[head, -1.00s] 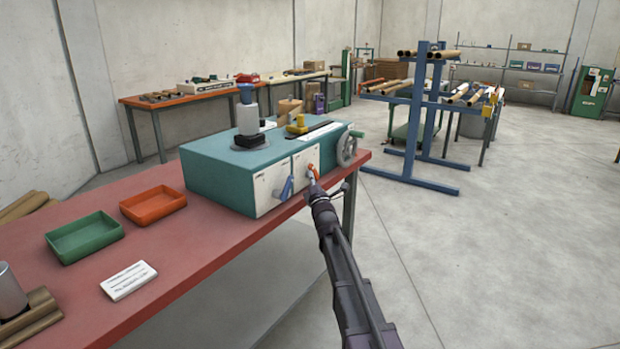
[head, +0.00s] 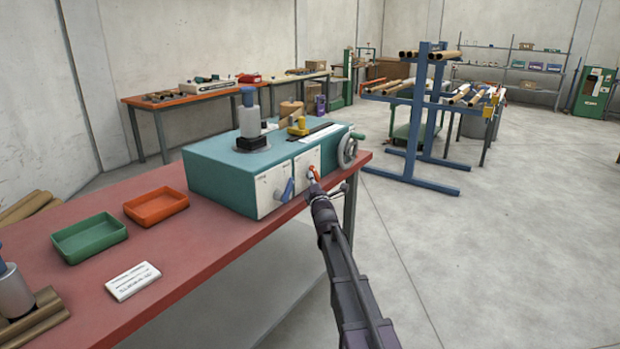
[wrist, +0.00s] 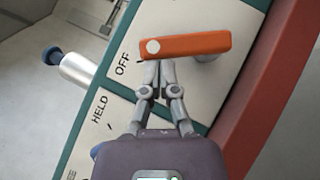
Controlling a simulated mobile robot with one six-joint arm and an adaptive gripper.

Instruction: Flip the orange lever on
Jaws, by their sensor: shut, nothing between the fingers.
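The orange lever (head: 314,173) is on the front face of the teal machine (head: 222,182), on the right-hand white plate. In the wrist view the orange lever (wrist: 188,46) lies across the plate, with its pale round end near the printed word OFF. My gripper (wrist: 157,64) is shut and empty, its fingertips right beside the lever near that round end. I cannot tell whether they touch it. In the head view my gripper (head: 318,188) partly hides the lever's lower part.
A blue lever (head: 286,190) is on the left-hand plate, marked HELD in the wrist view. A handwheel (head: 347,152) sticks out at the machine's right end. The machine stands on a red-topped bench (head: 215,240) with green (head: 90,240) and orange (head: 156,206) trays. The floor to the right is open.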

